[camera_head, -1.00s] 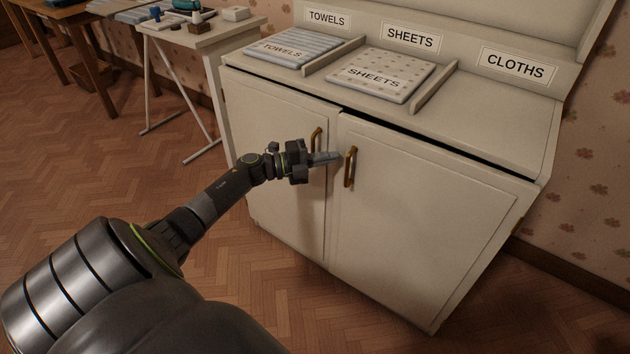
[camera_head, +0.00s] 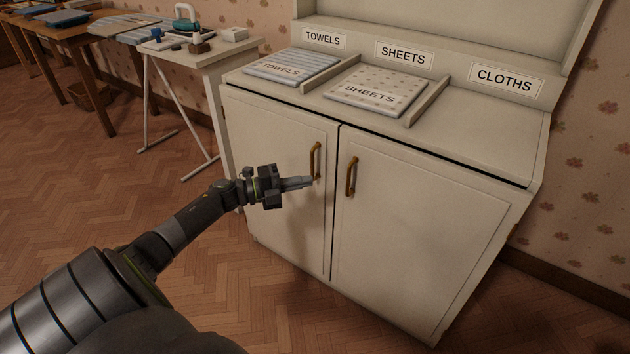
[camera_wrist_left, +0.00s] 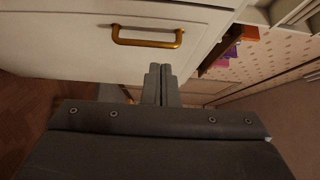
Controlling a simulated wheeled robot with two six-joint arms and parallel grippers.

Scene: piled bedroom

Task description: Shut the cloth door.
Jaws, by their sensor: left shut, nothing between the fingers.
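The pale cabinet (camera_head: 480,125) has two front doors. The right door (camera_head: 430,220), toward the CLOTHS label (camera_head: 507,79), has a brass handle (camera_head: 351,176) near its left edge. It looks nearly flush, with a thin dark line along its top; I cannot tell if it is fully shut. The left door (camera_head: 275,150) also looks flush and has its own brass handle (camera_head: 316,160). My left gripper (camera_head: 308,182) is shut and empty in front of the left door, by that handle's lower end. The left wrist view shows the shut fingers (camera_wrist_left: 161,84) and a brass handle (camera_wrist_left: 147,43). My right gripper is not in view.
A striped TOWELS stack (camera_head: 292,66) and a dotted SHEETS stack (camera_head: 376,92) lie on the cabinet top, with a divider (camera_head: 427,102) beside the sheets. A small cluttered table (camera_head: 213,52) stands at left. The wooden floor (camera_head: 90,190) at left is open.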

